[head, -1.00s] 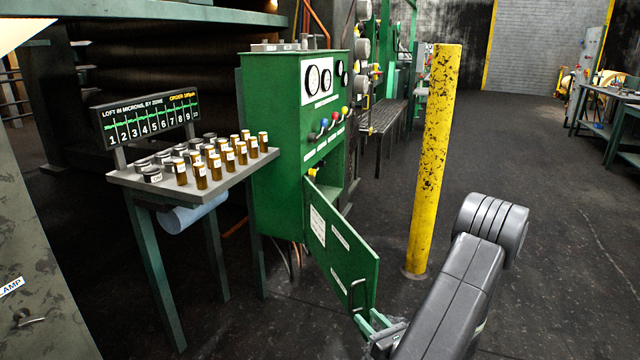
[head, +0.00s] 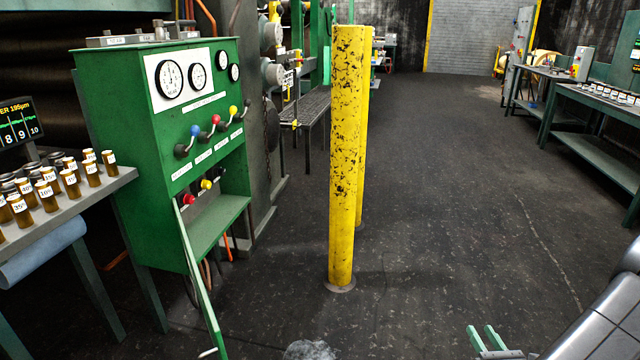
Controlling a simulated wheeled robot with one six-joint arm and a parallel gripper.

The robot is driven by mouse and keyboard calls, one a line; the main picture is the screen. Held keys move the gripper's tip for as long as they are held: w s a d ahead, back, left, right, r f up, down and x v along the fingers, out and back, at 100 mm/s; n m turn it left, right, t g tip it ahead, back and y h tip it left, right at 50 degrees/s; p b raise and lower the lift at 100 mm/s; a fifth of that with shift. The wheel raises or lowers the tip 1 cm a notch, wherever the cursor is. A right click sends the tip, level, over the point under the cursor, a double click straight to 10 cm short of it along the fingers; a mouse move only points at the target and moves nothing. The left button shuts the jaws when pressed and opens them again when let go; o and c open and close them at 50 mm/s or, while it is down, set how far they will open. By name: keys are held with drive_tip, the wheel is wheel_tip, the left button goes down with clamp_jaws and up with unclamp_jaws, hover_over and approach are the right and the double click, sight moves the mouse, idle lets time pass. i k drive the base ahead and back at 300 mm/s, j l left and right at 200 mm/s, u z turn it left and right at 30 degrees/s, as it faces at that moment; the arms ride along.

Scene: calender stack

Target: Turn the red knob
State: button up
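The green cabinet (head: 150,130) stands at the left with its lower compartment open. Inside the compartment, a red knob (head: 188,199) sits beside a yellow knob (head: 206,185). Higher on the front, another red knob (head: 215,119) tops a lever between a blue-topped lever (head: 195,130) and a yellow-topped one (head: 233,111). The cabinet door (head: 199,275) hangs open, seen almost edge-on. My gripper (head: 482,338) is at the lower right, low over the floor. Its two green fingers are apart with nothing between them. It is well away from the cabinet and touches no knob.
A yellow post (head: 346,160) stands right of the cabinet, with another post just behind it. A table with brown bottles (head: 135,174) adjoins the cabinet on the left. Workbenches (head: 595,100) stand at the far right.

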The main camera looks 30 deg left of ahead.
sight(187, 199)
drive_tip(key=i+u, duration=0.4)
drive_tip(key=i+l+u, duration=0.3)
drive_tip(key=i+u, duration=0.15)
drive_tip(key=i+j+u, duration=0.3)
drive_tip(key=u, duration=0.2)
drive_tip(key=i+u, duration=0.95)
drive_tip(key=i+j+u, duration=0.1)
drive_tip(key=i+j, duration=0.25)
drive_tip(key=i, duration=0.05)
